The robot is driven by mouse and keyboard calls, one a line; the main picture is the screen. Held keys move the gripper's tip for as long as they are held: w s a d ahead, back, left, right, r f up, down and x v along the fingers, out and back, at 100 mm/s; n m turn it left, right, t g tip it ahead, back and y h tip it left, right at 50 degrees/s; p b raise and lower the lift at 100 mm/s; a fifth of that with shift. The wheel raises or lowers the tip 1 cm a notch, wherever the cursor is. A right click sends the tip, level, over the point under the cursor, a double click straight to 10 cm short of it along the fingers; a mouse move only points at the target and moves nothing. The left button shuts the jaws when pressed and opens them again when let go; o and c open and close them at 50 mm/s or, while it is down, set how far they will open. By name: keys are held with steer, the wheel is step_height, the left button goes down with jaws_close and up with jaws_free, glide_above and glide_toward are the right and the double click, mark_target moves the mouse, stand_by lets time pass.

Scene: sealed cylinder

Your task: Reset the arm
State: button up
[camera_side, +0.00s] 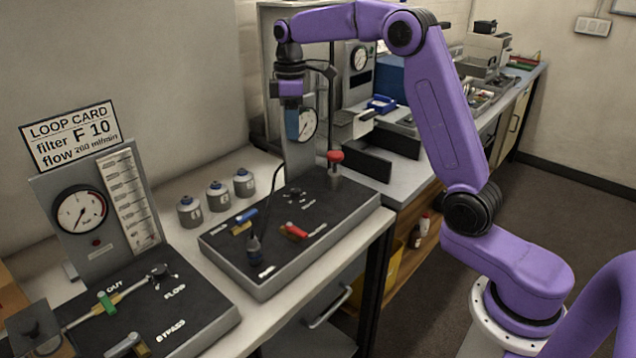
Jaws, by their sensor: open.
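My gripper (291,100) hangs at the end of my purple arm, pointing down, above the back of the middle black panel. It looks empty, and it is apart from the panel and its fittings. Its fingertips are small and dark against the grey upright behind, so their gap is hard to see. The middle panel (330,212) carries a red-topped post (335,158), a blue lever (246,215), a yellow lever (241,229), a red lever (294,231) and a dark knob fitting (254,246). A round gauge (305,123) sits on the upright behind.
Three grey canisters (217,195) stand left of the middle panel. A second panel (190,318) with a gauge (80,211) and a loop card (70,135) is at the left front. A cluttered bench (410,180) runs back right.

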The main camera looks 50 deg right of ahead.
steer(key=s+a+f+n, duration=0.2)
steer(key=s+a, duration=1)
steer(key=s, duration=0.5)
steer(key=s+d+f, duration=0.2)
steer(key=s, duration=0.9)
steer(key=s+d+f+n, duration=0.1)
steer(key=s+f, duration=0.2)
steer(key=s, duration=0.8)
steer(key=shift+d+f, duration=0.15)
steer(key=shift+d, duration=0.25)
